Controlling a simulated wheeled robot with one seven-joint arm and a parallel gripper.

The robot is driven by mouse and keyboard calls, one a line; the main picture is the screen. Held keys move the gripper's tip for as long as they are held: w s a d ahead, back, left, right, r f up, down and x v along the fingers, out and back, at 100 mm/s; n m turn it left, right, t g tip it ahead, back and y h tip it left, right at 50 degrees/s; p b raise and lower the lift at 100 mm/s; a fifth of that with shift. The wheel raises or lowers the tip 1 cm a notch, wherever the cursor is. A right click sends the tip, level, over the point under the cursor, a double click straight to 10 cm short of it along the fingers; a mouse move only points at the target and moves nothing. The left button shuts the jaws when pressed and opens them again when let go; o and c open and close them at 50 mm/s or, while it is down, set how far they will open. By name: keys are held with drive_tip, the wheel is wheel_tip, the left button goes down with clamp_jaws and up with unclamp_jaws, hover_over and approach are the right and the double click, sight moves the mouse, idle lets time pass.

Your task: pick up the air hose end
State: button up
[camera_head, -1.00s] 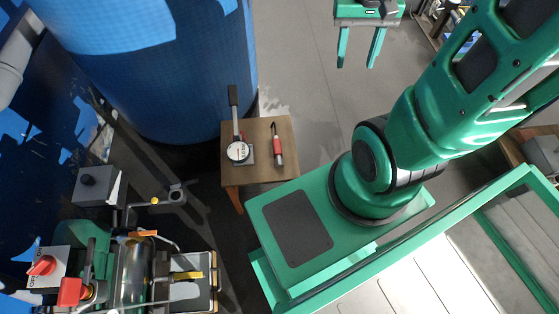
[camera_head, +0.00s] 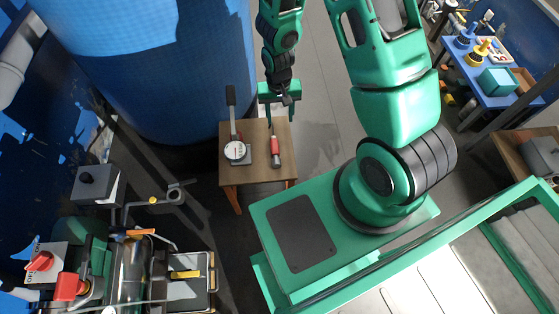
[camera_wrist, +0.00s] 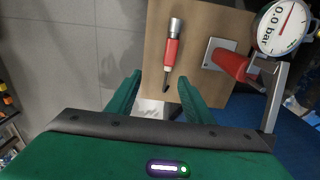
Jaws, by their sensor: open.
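The air hose end (camera_head: 275,148) is a slim red piece with a silver metal end and a thin dark hooked tip. It lies on a small wooden table (camera_head: 246,176). In the wrist view the air hose end (camera_wrist: 171,52) lies beyond my fingertips, with its dark tip between them. My gripper (camera_head: 280,121) is open and empty above the table's far edge. In the wrist view my gripper (camera_wrist: 160,82) shows its two green fingers on either side of the dark tip, not gripping it. The height gap is hard to judge.
A pressure gauge (camera_head: 235,151) with a dark upright lever stands on the table left of the hose end. A large blue tank (camera_head: 170,70) rises behind and left. Machinery (camera_head: 130,270) fills the lower left. A blue table (camera_head: 490,90) with containers stands far right. Grey floor is clear between.

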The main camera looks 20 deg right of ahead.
hover_over(275, 145)
wheel_tip(275, 145, down, 5)
drive_tip(key=f, duration=0.5)
drive_tip(key=shift+s+a, duration=0.15)
drive_tip(key=shift+s, duration=0.1)
drive_tip(key=shift+w+f, duration=0.2)
drive_tip(key=shift+f, duration=1.15)
drive_tip(key=shift+w+f, duration=0.15)
drive_tip(key=shift+f, duration=1.15)
clamp_jaws()
